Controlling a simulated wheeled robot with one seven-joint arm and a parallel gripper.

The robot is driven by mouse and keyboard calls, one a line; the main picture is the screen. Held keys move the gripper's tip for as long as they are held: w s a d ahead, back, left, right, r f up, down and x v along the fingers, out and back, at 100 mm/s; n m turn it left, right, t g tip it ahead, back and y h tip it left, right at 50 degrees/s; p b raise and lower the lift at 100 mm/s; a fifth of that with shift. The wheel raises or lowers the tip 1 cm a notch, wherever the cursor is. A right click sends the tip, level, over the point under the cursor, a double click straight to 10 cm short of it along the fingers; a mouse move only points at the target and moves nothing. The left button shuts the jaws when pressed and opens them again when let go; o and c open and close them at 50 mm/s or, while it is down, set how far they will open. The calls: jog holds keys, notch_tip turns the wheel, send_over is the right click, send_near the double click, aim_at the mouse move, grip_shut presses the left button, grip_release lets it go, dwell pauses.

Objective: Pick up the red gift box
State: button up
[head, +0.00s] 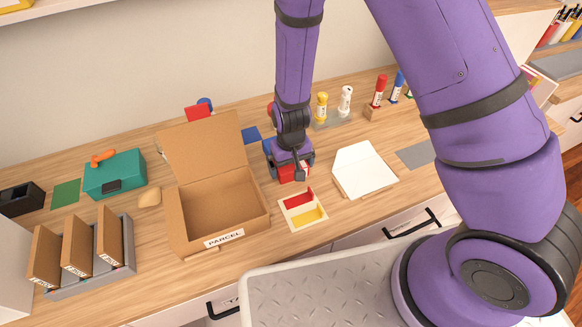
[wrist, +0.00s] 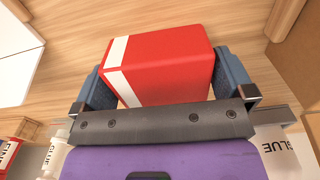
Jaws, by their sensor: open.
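The red gift box (wrist: 165,62) with a white band lies on the wooden counter. In the wrist view it sits between the two blue finger pads of my gripper (wrist: 160,82). The fingers are open, one on each side of the box; whether either pad touches it I cannot tell. In the head view my gripper (head: 290,168) is low over the counter, and only a part of the red gift box (head: 291,174) shows under it.
An open cardboard parcel box (head: 218,205) stands left of my gripper. A tray with red and yellow compartments (head: 301,208) is just in front, and an open white envelope (head: 363,170) is to the right. Glue bottles (head: 322,107) and markers stand behind. A teal box (head: 114,176) is far left.

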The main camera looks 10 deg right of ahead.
jog(key=c, duration=0.7)
jog(key=shift+r, duration=0.1)
